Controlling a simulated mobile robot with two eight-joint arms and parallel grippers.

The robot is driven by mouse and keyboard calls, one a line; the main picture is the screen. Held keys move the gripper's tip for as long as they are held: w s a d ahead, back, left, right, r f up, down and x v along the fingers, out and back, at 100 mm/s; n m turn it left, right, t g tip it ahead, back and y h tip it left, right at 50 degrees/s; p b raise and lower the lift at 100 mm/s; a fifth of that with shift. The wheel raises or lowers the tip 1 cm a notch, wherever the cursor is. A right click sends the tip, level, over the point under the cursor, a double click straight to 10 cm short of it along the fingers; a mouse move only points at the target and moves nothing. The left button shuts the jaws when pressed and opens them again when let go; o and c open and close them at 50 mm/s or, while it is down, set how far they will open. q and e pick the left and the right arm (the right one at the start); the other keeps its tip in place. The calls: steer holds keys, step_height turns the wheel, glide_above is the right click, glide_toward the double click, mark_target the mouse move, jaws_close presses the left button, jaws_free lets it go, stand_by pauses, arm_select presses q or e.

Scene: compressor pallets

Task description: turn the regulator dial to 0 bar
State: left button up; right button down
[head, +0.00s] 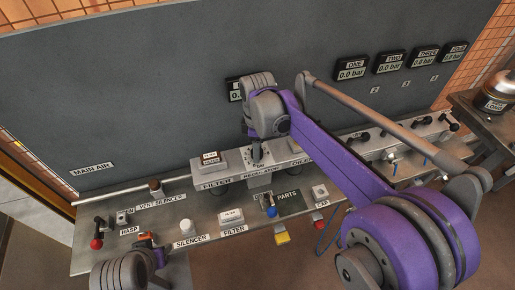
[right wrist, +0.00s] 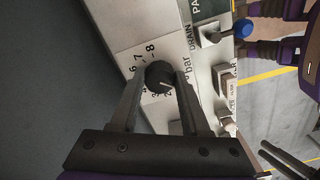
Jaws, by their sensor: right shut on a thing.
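The regulator dial (right wrist: 159,75) is a round black knob with a light pointer mark, on a pale panel with a printed bar scale. In the right wrist view, 6, 7 and 8 can be read beside it; the lower numbers are partly covered by a finger. My right gripper (right wrist: 157,82) is shut on the dial, one finger on each side. In the head view my right gripper (head: 256,150) is over the regulator block (head: 262,170), and the dial is mostly hidden. My left gripper (head: 150,242) is low at the left, its jaws unclear.
A display (head: 235,90) behind my right arm is mostly covered, showing only a leading 0. Display ONE (head: 351,69) reads 0.0 bar. A filter block (head: 210,161) sits left of the regulator. A blue-knobbed drain (head: 271,211), a red-knobbed lever (head: 97,243) and a silencer (head: 186,227) stand nearby.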

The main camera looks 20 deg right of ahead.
steer(key=shift+n, duration=0.8)
steer(key=shift+c, duration=1.9)
jaws_free()
steer(key=shift+r, duration=0.15)
step_height(320, 180, up, 11)
steer(key=shift+f+p, duration=0.2)
steer(key=shift+p, duration=0.1)
